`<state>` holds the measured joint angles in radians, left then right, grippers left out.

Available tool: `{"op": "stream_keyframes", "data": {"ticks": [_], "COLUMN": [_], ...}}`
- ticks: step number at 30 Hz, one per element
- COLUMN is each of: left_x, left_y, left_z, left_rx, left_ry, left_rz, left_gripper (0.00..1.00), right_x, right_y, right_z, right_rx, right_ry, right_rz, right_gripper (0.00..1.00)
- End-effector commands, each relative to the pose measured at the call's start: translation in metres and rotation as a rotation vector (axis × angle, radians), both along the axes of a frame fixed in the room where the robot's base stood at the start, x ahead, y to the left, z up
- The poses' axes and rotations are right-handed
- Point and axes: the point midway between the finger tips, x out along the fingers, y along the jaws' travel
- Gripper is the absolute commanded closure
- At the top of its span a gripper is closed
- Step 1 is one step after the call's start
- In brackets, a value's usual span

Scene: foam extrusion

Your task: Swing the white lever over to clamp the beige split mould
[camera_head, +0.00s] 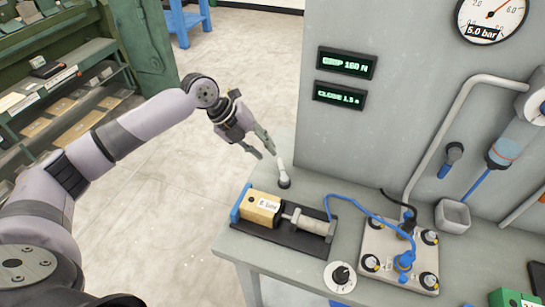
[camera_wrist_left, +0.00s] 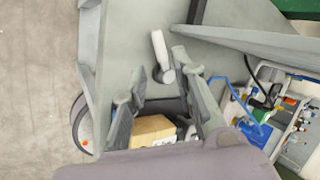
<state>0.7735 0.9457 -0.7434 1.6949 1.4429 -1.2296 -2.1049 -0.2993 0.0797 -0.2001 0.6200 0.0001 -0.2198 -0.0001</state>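The white lever (camera_head: 281,168) stands roughly upright on a dark round pivot near the bench's back left edge. It also shows in the left wrist view (camera_wrist_left: 159,48). The beige split mould (camera_head: 262,208) sits on a black base plate (camera_head: 290,240), between a blue end block and a grey cylinder (camera_head: 310,223) with a rod. Part of the mould shows low in the left wrist view (camera_wrist_left: 153,130). My left gripper (camera_head: 266,152) is open and empty, just above and left of the lever. In the left wrist view the lever appears between the fingers, apart from them. My right gripper is out of view.
A grey panel (camera_head: 390,120) with two green displays stands behind the bench. A blue hose (camera_head: 345,200) runs to a valve plate (camera_head: 375,262) on the right. A black knob (camera_head: 340,275) sits at the front. Open floor lies left of the bench.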

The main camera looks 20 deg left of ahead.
Motion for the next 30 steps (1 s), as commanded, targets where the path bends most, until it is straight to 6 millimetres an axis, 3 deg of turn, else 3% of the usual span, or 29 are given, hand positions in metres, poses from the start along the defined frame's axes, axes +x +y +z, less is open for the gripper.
{"op": "stream_keyframes", "data": {"ticks": [3, 9, 30], "left_x": [-0.007, -0.013, -0.014], "left_y": [0.012, 0.022, 0.024], "left_z": [0.02, 0.038, 0.041], "left_rx": [0.002, 0.001, 0.001], "left_ry": [-0.002, 0.0, 0.001], "left_rz": [0.002, 0.001, 0.0], "left_gripper": [0.74, 0.74, 0.74], "right_x": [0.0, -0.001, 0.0], "right_y": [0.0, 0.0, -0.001], "right_z": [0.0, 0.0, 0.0], "right_rx": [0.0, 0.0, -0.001], "right_ry": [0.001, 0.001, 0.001], "right_rz": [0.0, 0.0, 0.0], "right_gripper": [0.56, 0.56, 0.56]}}
